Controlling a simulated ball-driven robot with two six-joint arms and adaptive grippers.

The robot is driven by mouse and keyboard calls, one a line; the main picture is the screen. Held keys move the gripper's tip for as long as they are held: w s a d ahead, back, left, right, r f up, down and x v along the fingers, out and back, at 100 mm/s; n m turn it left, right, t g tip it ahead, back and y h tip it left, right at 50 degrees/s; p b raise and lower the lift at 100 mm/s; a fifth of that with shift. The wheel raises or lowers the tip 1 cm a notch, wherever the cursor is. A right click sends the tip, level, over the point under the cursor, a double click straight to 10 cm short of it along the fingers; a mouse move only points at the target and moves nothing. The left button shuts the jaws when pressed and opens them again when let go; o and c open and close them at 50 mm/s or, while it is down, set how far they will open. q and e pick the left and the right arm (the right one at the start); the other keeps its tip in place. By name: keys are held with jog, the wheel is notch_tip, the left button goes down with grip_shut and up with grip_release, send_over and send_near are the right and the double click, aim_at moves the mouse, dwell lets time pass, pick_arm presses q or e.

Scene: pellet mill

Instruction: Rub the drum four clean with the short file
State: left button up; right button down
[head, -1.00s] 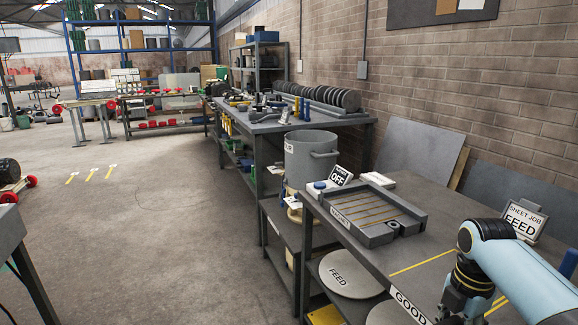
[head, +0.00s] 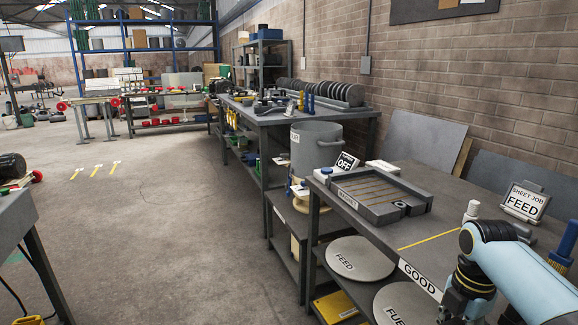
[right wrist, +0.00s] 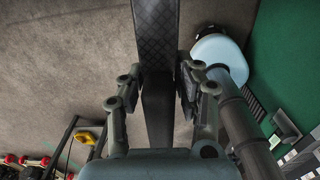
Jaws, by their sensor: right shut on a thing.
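My right gripper (right wrist: 158,100) is shut on a flat dark bar with a cross-hatched face, which looks like the short file (right wrist: 156,30). The bar runs from between the fingers up out of the top of the right wrist view. In the head view my right arm comes in at the lower right, and its gripper end (head: 462,306) is partly cut off by the bottom edge. I cannot make out which thing is drum four. A dark cylinder (head: 12,167) lies on a red-wheeled cart at the far left. My left gripper is not in view.
A bench on the right bears a slatted grey tray (head: 362,212), a FEED sign (head: 525,202) and a white bottle (head: 472,210). Round lids (head: 360,260) lie on its lower shelf. A grey bucket (head: 315,150) stands behind. The floor (head: 150,240) in the middle is clear.

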notch_tip(320, 180, down, 11)
jog(key=b, duration=0.9)
jog(key=shift+b, duration=0.3)
